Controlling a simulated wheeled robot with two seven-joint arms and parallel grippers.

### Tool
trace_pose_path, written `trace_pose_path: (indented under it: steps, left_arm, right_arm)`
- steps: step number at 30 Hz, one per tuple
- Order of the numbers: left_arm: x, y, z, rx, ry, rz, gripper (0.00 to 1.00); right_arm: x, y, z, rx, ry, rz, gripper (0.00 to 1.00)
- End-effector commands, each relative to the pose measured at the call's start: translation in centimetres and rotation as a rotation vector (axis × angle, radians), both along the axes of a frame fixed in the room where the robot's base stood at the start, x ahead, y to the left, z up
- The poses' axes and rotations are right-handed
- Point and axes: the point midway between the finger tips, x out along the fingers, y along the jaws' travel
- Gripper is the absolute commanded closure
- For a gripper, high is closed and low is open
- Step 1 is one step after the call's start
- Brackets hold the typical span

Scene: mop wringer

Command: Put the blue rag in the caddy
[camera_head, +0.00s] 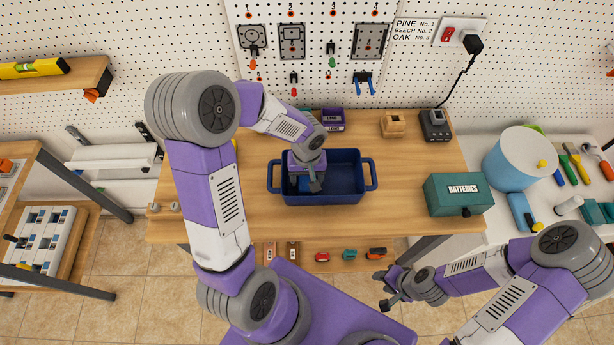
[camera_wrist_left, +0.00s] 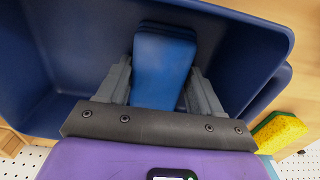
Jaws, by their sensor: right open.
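A dark blue two-handled tub (camera_head: 345,192), which looks like the caddy, stands on the wooden bench. My left gripper (camera_head: 311,186) points down inside its left half. In the left wrist view, the lighter blue rag (camera_wrist_left: 163,62) sits between the two fingers of the left gripper (camera_wrist_left: 160,88), which look closed against its sides. The rag is within the tub's walls (camera_wrist_left: 235,50); I cannot tell whether it touches the floor. In the head view, the gripper hides most of the rag (camera_head: 303,183). My right gripper (camera_head: 382,289) is open and empty in front of the bench.
A green batteries box (camera_head: 458,195) stands at the bench's right end. A wooden block (camera_head: 393,124) and a dark device (camera_head: 434,125) stand at the back. A yellow-green sponge (camera_wrist_left: 280,132) lies beside the tub. The bench (camera_head: 400,212) is clear between tub and box.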

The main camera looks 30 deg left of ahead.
Motion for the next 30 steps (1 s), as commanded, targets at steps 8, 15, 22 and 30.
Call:
trace_pose_path:
  steps: [8,15,22,30]
  left_arm:
    - [0.0,0.0,0.0,0.000,0.000,0.000,0.09]
    - [0.0,0.0,0.2,0.000,0.000,0.000,0.09]
    - [0.1,0.0,3.9,0.001,-0.007,0.001,0.09]
    - [0.1,0.0,9.6,0.000,-0.004,0.001,0.09]
  right_arm:
    - [0.0,0.0,0.0,0.000,0.000,0.000,0.57]
    - [0.0,0.0,0.3,0.000,0.000,0.000,0.57]
    - [0.0,0.0,1.3,0.000,0.000,0.000,0.57]
    - [0.0,0.0,2.4,0.000,0.000,0.000,0.57]
